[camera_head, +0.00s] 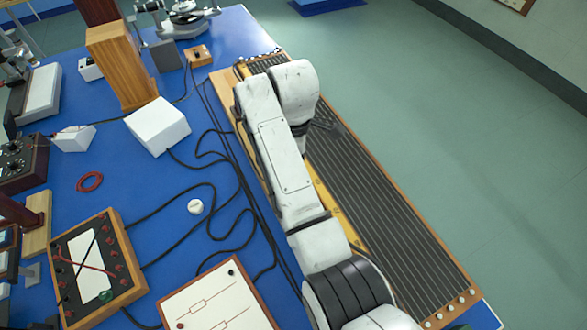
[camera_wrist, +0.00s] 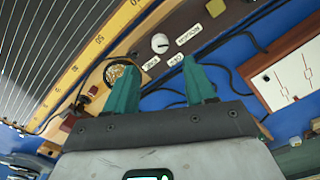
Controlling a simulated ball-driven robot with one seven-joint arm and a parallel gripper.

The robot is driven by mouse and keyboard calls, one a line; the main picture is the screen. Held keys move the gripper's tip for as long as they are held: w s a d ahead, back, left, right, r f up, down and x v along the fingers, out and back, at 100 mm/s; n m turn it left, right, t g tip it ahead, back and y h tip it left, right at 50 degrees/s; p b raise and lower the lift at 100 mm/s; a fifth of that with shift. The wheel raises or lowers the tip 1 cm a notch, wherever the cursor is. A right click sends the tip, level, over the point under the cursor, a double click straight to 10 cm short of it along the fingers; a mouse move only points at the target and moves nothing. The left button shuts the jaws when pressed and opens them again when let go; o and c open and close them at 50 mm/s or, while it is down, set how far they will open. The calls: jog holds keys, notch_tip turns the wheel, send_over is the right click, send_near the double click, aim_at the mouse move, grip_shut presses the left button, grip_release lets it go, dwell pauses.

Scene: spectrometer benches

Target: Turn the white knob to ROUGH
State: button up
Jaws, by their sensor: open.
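The white knob (camera_wrist: 160,43) sits on a wooden strip in the wrist view, with small white labels around it. The label to its upper right (camera_wrist: 188,34) seems to read ROUGH; one below right (camera_wrist: 175,60) seems to read OFF, and one below (camera_wrist: 151,63) seems to read FINE. A small dark mark shows on the knob; its exact direction is too small to tell. My gripper (camera_wrist: 159,65) has its teal fingers spread, empty, their tips short of the knob in the picture. In the head view my arm covers the knob and gripper.
A brass round part (camera_wrist: 115,72) is partly hidden by the left finger, near a red knob (camera_wrist: 83,99). A yellow scale (camera_wrist: 93,48) borders the wire board. Black cables (camera_wrist: 245,38) and a white-topped circuit board (camera_wrist: 285,75) lie right. Clear blue tabletop (camera_head: 120,190) shows left of my arm.

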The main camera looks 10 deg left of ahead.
jog(key=shift+r, duration=1.3)
